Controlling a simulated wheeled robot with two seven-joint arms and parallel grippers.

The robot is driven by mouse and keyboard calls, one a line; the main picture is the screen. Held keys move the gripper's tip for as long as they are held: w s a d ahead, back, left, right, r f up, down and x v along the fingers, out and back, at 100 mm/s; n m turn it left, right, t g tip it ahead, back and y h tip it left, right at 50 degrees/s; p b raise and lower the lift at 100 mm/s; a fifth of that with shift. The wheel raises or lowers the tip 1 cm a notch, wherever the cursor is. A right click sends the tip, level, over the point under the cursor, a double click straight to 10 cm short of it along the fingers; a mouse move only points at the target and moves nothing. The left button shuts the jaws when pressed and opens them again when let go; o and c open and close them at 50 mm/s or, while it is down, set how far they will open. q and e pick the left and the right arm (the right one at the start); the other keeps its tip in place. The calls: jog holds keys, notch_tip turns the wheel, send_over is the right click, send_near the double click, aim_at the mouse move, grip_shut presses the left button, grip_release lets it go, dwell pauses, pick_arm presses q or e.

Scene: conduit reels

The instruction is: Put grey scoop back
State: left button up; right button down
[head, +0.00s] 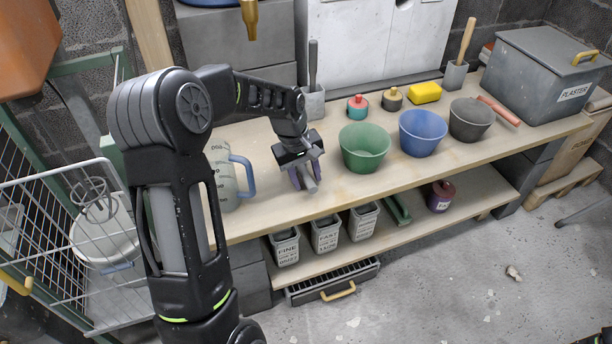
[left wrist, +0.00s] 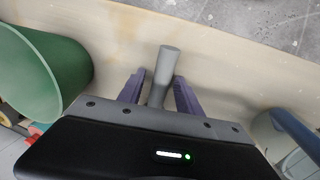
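A grey, rounded handle, which looks like the grey scoop's (left wrist: 167,62), lies between the purple fingers of my left gripper (left wrist: 160,88) in the left wrist view. Slim gaps seem to show between handle and fingers. The rest of the scoop is hidden behind the gripper body. In the head view my left gripper (head: 304,180) points down low over the bench, between the clear jug and the green bucket, with the grey handle (head: 311,186) at its fingertips. A grey holder (head: 314,103) with a dark upright handle stands behind it.
A jug (head: 224,178) stands left of the gripper on the bench (head: 400,183). Green (head: 364,148), blue (head: 422,133) and dark grey (head: 470,119) buckets stand to the right. Another holder (head: 454,77) has a wooden-handled tool. Labelled tins (head: 325,233) sit on the lower shelf.

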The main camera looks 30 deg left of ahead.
pick_arm(q)
jog(key=shift+r, duration=0.45)
notch_tip(320, 180, up, 11)
jog(key=s+a+p, duration=0.1)
jog(key=s+p, duration=0.1)
jog(key=shift+a, duration=0.15)
jog(key=shift+r, duration=0.1)
dwell(1.4)
